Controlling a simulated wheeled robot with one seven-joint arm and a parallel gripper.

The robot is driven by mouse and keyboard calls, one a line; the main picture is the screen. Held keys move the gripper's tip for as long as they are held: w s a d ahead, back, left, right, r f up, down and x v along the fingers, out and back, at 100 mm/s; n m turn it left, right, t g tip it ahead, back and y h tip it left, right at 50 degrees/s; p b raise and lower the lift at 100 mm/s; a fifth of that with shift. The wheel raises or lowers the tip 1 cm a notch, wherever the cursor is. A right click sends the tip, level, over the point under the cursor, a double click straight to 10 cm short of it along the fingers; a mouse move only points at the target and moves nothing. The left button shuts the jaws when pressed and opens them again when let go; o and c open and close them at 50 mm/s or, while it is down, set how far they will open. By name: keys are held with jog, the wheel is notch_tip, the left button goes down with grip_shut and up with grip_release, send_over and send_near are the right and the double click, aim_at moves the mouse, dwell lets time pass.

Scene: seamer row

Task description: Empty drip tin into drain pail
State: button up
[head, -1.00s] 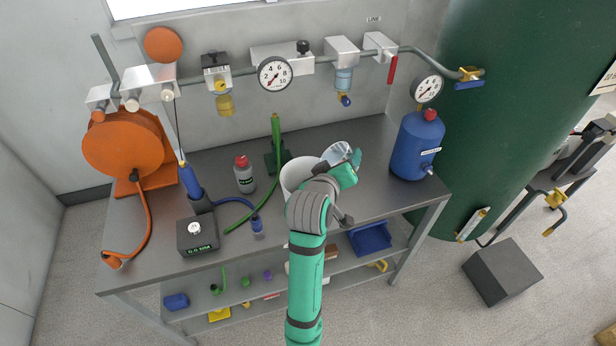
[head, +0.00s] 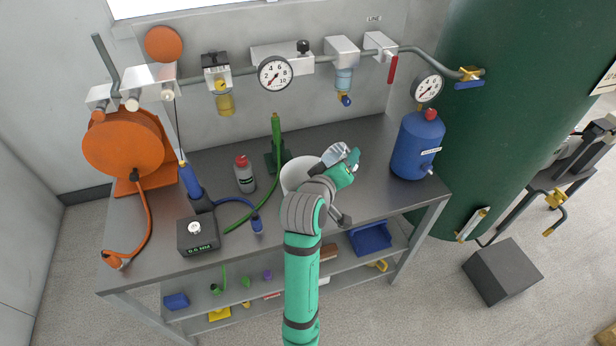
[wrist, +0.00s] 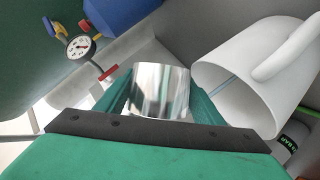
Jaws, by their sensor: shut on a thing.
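The drip tin (wrist: 160,92) is a shiny metal cup. In the wrist view it sits between the green fingers of my gripper (wrist: 162,105), which is shut on it. In the head view the tin (head: 336,152) shows at the end of my gripper (head: 345,163), just right of the pail's rim and above the bench. The drain pail (head: 292,176) is white and stands on the bench, partly hidden by my arm. In the wrist view the pail (wrist: 235,90) is right of the tin, with its open mouth and handle showing. I cannot see what is in the tin.
A blue tank (head: 418,146) stands on the bench right of my gripper. A red-capped bottle (head: 244,174) and a green hose (head: 268,190) are left of the pail. Pipes and a gauge (head: 275,74) run along the wall behind. The front-left bench holds a small dark box (head: 198,236).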

aim_at(334, 153)
jog(key=shift+a, duration=0.15)
dwell(0.3)
jog(key=shift+a+r+n+h+p, duration=0.2)
jog(key=shift+r+n+h+p, duration=0.55)
jog(key=shift+n, duration=0.65)
dwell(1.4)
jog(key=shift+w+a+f+n+h, duration=0.1)
jog(key=shift+f+n+h, duration=0.15)
jog(key=shift+n, duration=0.05)
dwell(0.4)
jog(key=shift+a+f, duration=0.1)
jog(key=shift+f+n, duration=0.1)
jog(key=shift+n, duration=0.2)
jog(key=shift+w+a+r+n+t+h, duration=0.1)
jog(key=shift+a+r+n+t+h, duration=0.1)
jog(key=shift+a+n+h, duration=0.25)
jog(key=shift+w+a+r+n+t+h, duration=0.15)
jog(key=shift+a+n+h, duration=0.1)
jog(key=shift+a, duration=0.25)
jog(key=shift+c, duration=0.2)
dwell(0.5)
jog(key=shift+a+f+n+p, duration=0.35)
jog(key=shift+f+n, duration=0.1)
jog(key=shift+n, duration=0.25)
dwell(0.7)
jog(key=shift+h, duration=0.4)
